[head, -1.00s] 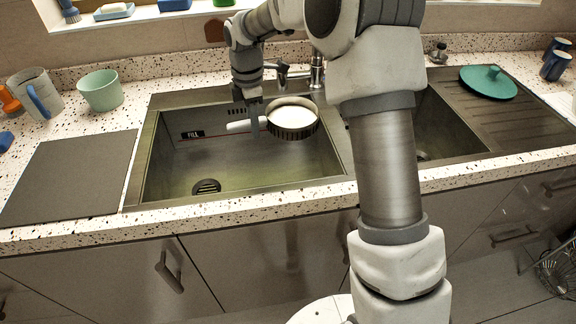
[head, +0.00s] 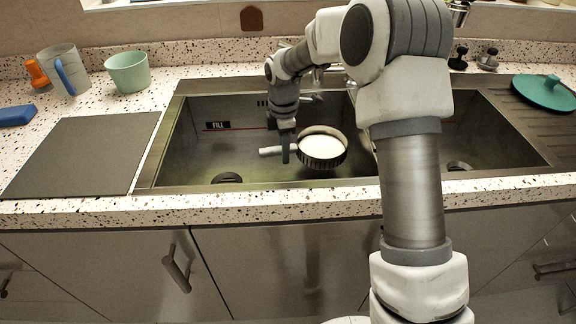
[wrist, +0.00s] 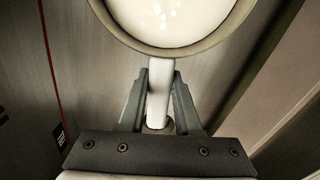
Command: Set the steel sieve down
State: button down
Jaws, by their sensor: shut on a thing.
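The steel sieve (head: 322,148) is a round pan shape with a dark outer wall and a pale, whitish inside. It is over the left sink basin (head: 215,160). Its pale handle (head: 270,151) points left in the head view. My gripper (head: 286,148) is shut on the handle, with the fingers on both sides of it. In the wrist view the sieve's rim (wrist: 190,48) is at the top, and the handle (wrist: 159,90) runs down between my gripper's fingers (wrist: 158,98). I cannot tell whether the sieve touches the basin floor.
A dark grey board (head: 85,155) lies left of the sink. A mint bowl (head: 128,72) and a grey jug with a blue handle (head: 62,72) stand behind it. A teal lid (head: 545,92) lies on the right drainer. The basin's left part is clear.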

aim_at(284, 172)
notch_tip(284, 172, down, 5)
jog(key=shift+b, duration=0.65)
jog(key=c, duration=0.6)
grip_release()
